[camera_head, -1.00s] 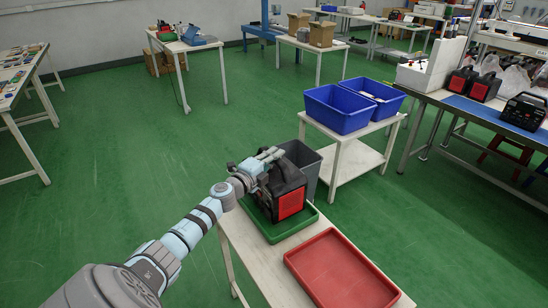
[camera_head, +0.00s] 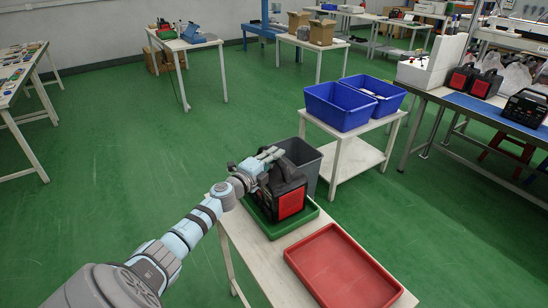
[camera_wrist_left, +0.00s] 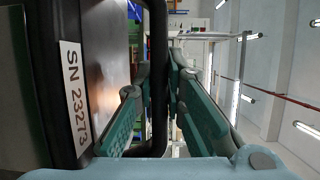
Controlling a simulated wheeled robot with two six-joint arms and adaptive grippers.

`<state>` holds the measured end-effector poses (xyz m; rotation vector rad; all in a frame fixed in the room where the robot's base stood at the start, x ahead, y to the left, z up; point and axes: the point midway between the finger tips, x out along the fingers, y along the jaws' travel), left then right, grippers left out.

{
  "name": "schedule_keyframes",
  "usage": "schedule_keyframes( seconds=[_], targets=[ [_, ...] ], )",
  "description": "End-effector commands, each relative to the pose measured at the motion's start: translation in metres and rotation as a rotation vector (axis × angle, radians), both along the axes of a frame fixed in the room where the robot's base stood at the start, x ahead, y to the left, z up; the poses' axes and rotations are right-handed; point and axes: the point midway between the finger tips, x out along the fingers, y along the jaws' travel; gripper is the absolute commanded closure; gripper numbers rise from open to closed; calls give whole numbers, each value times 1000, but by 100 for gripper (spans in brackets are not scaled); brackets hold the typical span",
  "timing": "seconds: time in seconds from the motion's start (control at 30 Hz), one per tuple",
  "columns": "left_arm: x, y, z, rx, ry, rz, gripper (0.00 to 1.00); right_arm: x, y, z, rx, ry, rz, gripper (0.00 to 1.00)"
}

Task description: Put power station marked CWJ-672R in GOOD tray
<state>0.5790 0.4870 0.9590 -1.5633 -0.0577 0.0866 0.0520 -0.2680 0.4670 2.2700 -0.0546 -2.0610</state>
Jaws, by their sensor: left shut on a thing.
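A black and red power station (camera_head: 287,196) is at the green tray (camera_head: 308,212) on the white table. It looks upright inside the tray's rim; whether its base touches the tray floor I cannot tell. My left gripper (camera_head: 266,158) is shut on its top handle. In the left wrist view, the gripper's teal fingers (camera_wrist_left: 160,110) close around the black handle bar (camera_wrist_left: 158,70), beside the power station's side (camera_wrist_left: 105,60) with a label reading SN 23273. The marking CWJ-672R cannot be read. My right gripper is not in view.
An empty red tray (camera_head: 340,268) lies on the same white table (camera_head: 250,262). A dark grey bin (camera_head: 312,165) stands behind it. Blue crates (camera_head: 338,106) sit on another table. More power stations (camera_head: 524,108) stand on the right bench.

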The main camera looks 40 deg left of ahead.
Motion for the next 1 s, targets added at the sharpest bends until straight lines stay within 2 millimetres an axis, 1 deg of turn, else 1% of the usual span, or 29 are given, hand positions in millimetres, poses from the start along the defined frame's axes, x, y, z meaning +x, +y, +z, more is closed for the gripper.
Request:
schedule_keyframes(
  seconds=[0.03, 0.57, 0.6, 0.67, 0.8, 1.0],
  targets=[
    [1, -1, 4, 2, -8, -2, 100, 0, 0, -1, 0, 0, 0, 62],
    [1, 0, -3, 2, -6, -2, 100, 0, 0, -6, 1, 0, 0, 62],
    [1, 0, -3, 2, -6, -2, 83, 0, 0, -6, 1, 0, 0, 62],
    [1, 0, -3, 1, -5, -2, 73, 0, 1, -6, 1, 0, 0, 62],
    [0, 0, -4, 0, -3, -1, 51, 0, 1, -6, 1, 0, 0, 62],
    [0, 0, -7, -1, 1, -1, 50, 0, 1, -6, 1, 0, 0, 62]
  ],
)
